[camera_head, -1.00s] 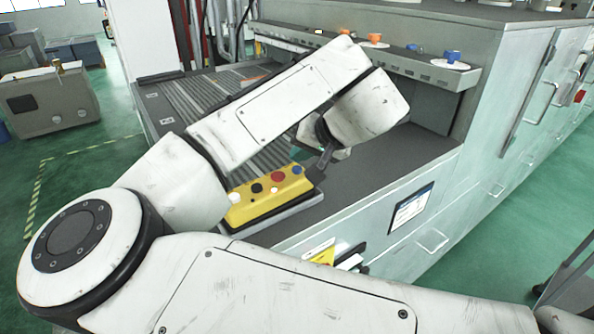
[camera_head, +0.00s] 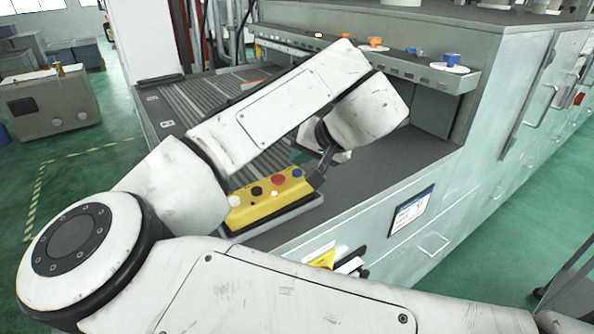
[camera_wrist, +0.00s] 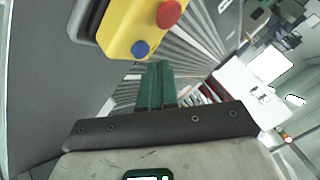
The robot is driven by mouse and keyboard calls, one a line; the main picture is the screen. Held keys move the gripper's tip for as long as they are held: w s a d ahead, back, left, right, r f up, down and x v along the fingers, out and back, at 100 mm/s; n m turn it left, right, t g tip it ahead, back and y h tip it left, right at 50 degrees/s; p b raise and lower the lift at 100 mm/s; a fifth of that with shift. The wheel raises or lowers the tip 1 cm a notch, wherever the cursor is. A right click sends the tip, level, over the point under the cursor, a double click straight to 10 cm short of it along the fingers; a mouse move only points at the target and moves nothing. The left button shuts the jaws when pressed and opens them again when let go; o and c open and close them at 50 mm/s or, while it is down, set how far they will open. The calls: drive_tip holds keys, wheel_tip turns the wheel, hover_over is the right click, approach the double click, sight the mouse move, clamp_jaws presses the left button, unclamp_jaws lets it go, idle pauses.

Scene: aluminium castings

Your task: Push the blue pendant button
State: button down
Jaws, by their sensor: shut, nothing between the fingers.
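The yellow pendant (camera_head: 262,204) lies on the machine's dark ledge, with white, black, red and blue buttons along its top. The blue button (camera_head: 297,173) is at its far right end. In the wrist view the blue button (camera_wrist: 140,48) is beside the red button (camera_wrist: 169,14). My gripper (camera_wrist: 158,64) is shut and empty, its green fingers side by side. In the wrist view the fingertips are just below and right of the blue button, with a small gap in the picture. In the head view my arm mostly hides the fingers (camera_head: 300,156).
A ribbed roller bed (camera_head: 190,105) lies behind the pendant. A grey rail (camera_head: 400,65) with orange and blue knobs runs above the ledge at the back. The dark ledge (camera_head: 385,160) right of the pendant is clear.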

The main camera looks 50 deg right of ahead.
sight(301, 173)
drive_tip(key=shift+f, duration=0.1)
idle(0.7)
drive_tip(key=shift+f+b, duration=0.3)
drive_tip(key=shift+f+b, duration=0.35)
drive_tip(key=shift+f, duration=0.1)
idle(0.7)
drive_tip(key=shift+r, duration=0.15)
drive_tip(key=shift+r+p, duration=0.7)
drive_tip(key=shift+r, duration=0.05)
wheel_tip(301, 173, up, 5)
drive_tip(key=p, duration=0.4)
idle(0.4)
idle(0.7)
